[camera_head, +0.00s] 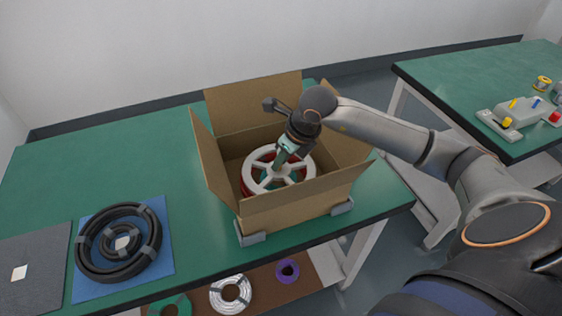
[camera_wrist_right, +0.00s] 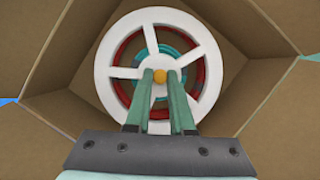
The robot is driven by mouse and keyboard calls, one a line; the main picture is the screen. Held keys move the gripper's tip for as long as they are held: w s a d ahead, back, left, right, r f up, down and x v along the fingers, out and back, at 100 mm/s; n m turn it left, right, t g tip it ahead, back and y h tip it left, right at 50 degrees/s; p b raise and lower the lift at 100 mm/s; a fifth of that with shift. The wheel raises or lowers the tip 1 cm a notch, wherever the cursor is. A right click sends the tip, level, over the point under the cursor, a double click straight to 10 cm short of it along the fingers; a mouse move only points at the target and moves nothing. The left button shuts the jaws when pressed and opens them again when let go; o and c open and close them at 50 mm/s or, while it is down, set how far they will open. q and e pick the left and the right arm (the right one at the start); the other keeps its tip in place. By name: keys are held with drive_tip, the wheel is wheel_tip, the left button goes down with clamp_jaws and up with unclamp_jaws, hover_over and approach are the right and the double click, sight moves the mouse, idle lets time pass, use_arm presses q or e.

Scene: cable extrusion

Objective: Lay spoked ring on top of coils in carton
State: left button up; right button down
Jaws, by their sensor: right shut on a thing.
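The white spoked ring (camera_head: 262,182) is inside the open carton (camera_head: 296,207), over red coils (camera_head: 247,186). In the right wrist view the spoked ring (camera_wrist_right: 111,72) shows red and teal coils (camera_wrist_right: 130,52) through its gaps. My right gripper (camera_head: 281,163) reaches down into the carton and is shut at the ring's hub. In the wrist view its green fingers (camera_wrist_right: 160,78) close on the hub, where an orange knob shows. I cannot tell whether the ring touches the coils. My left gripper is not in view.
The carton's flaps stand open on the green table (camera_head: 110,170), with grey brackets (camera_head: 250,238) at its base. Black coils (camera_head: 118,243) lie on a blue mat at left, beside a grey mat (camera_head: 35,265). Spools sit on a lower shelf. Another table (camera_head: 470,85) stands at right.

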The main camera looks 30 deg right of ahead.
drive_tip(key=shift+f, duration=0.4)
drive_tip(key=shift+f, duration=0.1)
drive_tip(key=shift+f+b, duration=0.55)
drive_tip(key=shift+b, duration=0.1)
drive_tip(key=c, duration=0.8)
unclamp_jaws()
drive_tip(key=shift+r, duration=0.1)
drive_tip(key=shift+r+p, duration=0.2)
drive_tip(key=shift+p, duration=0.1)
drive_tip(key=p+v, duration=0.1)
drive_tip(key=v, duration=1.1)
drive_tip(key=shift+r, duration=0.35)
